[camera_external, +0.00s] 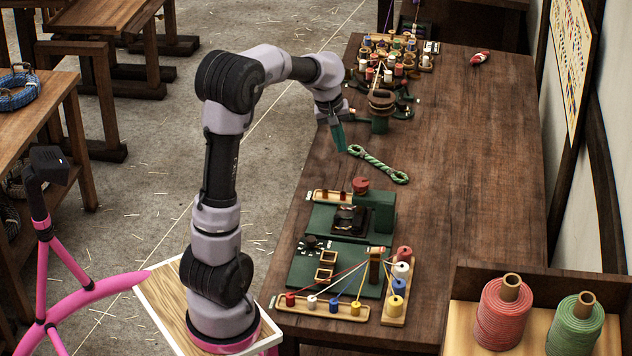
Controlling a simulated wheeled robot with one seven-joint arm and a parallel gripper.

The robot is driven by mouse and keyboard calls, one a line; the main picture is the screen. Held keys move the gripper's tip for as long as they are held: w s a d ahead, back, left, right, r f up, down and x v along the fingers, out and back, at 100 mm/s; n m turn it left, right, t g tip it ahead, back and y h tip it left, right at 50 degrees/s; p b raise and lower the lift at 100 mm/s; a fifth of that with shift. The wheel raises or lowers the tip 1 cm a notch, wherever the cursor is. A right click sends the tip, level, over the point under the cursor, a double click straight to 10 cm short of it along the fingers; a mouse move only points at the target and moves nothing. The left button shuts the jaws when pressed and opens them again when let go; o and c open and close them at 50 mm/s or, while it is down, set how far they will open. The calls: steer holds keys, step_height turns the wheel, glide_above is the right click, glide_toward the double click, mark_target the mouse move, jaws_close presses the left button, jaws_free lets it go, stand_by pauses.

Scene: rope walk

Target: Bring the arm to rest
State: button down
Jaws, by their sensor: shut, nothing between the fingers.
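My arm rises from its mount at the lower middle, bends at a high elbow and reaches right over the near edge of the dark wooden table (470,150). My gripper (340,150) points down with green fingers, shut and empty, at the table's left edge. A green and white twisted rope piece (378,163) with looped ends lies on the table just right of the fingertips. From this angle I cannot tell the height of the fingertips above the table.
A green vise-like device (380,110) stands just behind my gripper, with racks of small spools (390,65) beyond. Green rope-making fixtures (335,265) with coloured threads lie nearer. Large red (503,315) and green (575,325) spools stand front right. The table's right half is mostly clear.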

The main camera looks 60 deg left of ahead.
steer(key=s+d+r+m+t+y, duration=0.1)
steer(key=s+d+r+m+t, duration=0.1)
steer(key=s+d+r+m, duration=0.2)
steer(key=s+d+r+m+t+y, duration=0.1)
steer(key=s+d+r+m, duration=0.4)
steer(key=s+d+m, duration=0.6)
steer(key=s+t, duration=0.1)
steer(key=s, duration=0.5)
steer(key=shift+s+d+m, duration=0.15)
steer(key=shift+d+m, duration=0.05)
steer(key=shift+m, duration=0.1)
stand_by(1.4)
